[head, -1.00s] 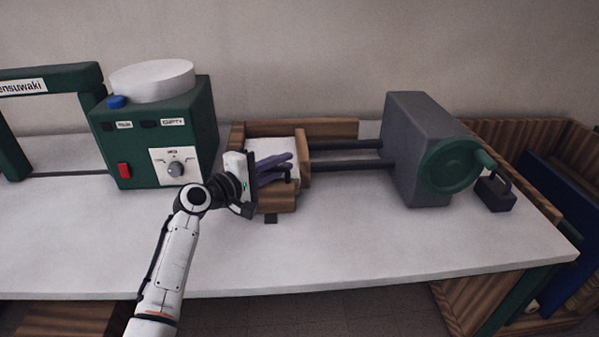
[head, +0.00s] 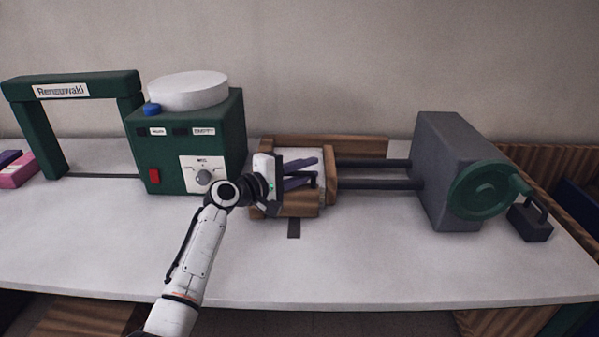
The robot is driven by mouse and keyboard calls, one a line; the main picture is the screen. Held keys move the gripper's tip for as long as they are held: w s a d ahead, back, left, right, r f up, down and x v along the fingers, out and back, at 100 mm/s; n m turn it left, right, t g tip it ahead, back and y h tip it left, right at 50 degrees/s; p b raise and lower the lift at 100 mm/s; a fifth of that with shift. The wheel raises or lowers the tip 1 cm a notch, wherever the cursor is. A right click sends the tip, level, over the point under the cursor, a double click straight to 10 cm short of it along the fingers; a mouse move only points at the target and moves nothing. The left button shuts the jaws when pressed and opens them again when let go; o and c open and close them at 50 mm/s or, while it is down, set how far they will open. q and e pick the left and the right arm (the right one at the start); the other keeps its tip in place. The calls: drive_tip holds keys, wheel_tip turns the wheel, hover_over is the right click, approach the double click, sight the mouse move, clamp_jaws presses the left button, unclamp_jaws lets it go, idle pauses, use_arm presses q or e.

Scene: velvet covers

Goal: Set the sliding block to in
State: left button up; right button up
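A wooden fixture (head: 318,155) with a pale stack inside stands mid-table. Its front is a small wooden block (head: 298,205) with a thin black upright (head: 314,181), which I take to be the sliding block and its handle. A dark strip (head: 294,229) shows on the table just in front of it. My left gripper (head: 312,168) reaches in from the left over this block, its two purple fingers at the black upright. Whether they touch or hold it cannot be made out. The gripper hides the block's left part. My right gripper is not in view.
A green machine (head: 216,130) with a white round top stands left of the fixture. Two dark rods (head: 375,163) run right to a grey housing (head: 440,150) with a green handwheel (head: 482,190). A dark weight (head: 530,222) sits at the right. The table front (head: 380,260) is clear.

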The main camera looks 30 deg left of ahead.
use_arm(q)
drive_tip(key=v, duration=1)
drive_tip(key=shift+a, duration=0.1)
